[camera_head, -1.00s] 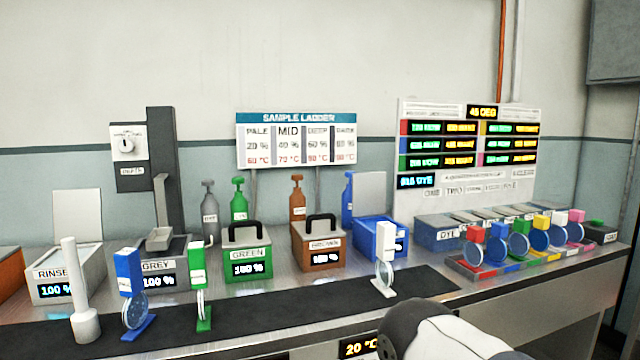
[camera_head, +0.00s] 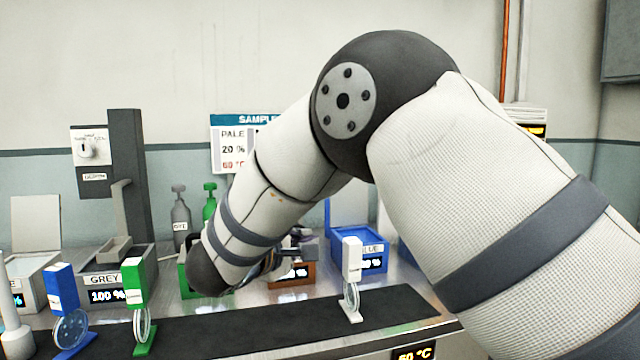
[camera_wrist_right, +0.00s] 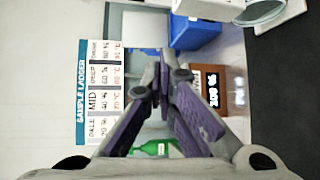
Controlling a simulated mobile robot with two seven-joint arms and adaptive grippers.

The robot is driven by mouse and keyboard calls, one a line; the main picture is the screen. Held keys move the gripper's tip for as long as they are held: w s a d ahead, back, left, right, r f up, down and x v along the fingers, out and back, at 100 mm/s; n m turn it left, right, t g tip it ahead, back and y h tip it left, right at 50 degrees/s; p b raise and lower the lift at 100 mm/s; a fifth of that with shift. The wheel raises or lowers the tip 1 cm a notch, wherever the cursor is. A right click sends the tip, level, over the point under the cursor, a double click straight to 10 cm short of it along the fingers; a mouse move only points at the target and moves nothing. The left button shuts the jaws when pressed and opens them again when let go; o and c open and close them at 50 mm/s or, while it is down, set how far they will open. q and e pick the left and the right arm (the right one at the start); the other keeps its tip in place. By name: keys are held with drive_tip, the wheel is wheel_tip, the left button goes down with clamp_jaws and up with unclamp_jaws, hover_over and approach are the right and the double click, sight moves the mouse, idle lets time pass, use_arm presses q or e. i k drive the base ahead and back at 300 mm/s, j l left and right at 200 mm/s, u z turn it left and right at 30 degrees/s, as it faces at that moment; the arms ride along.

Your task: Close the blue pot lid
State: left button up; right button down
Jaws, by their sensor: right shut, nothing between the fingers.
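The blue pot (camera_head: 360,252) stands on the bench right of centre in the head view. Its pale lid (camera_head: 347,207) stands upright at the back, open, partly hidden by my right arm. In the right wrist view, turned sideways, the blue pot (camera_wrist_right: 195,36) is near the top, with the pale lid (camera_wrist_right: 143,24) left of it. My right gripper (camera_head: 310,243) is shut and empty, left of the blue pot and over the brown pot, apart from the lid. Its purple fingers meet in the wrist view (camera_wrist_right: 165,78). My left gripper is out of view.
A white stand with a round disc (camera_head: 352,275) is in front of the blue pot on the dark mat (camera_head: 260,322). The brown pot (camera_head: 290,277) is under my gripper. The grey pot (camera_head: 105,285) and several stands are left. My arm hides the right side.

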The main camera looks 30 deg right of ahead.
sight(349, 207)
drive_tip(key=i+l, duration=0.85)
drive_tip(key=i, duration=0.15)
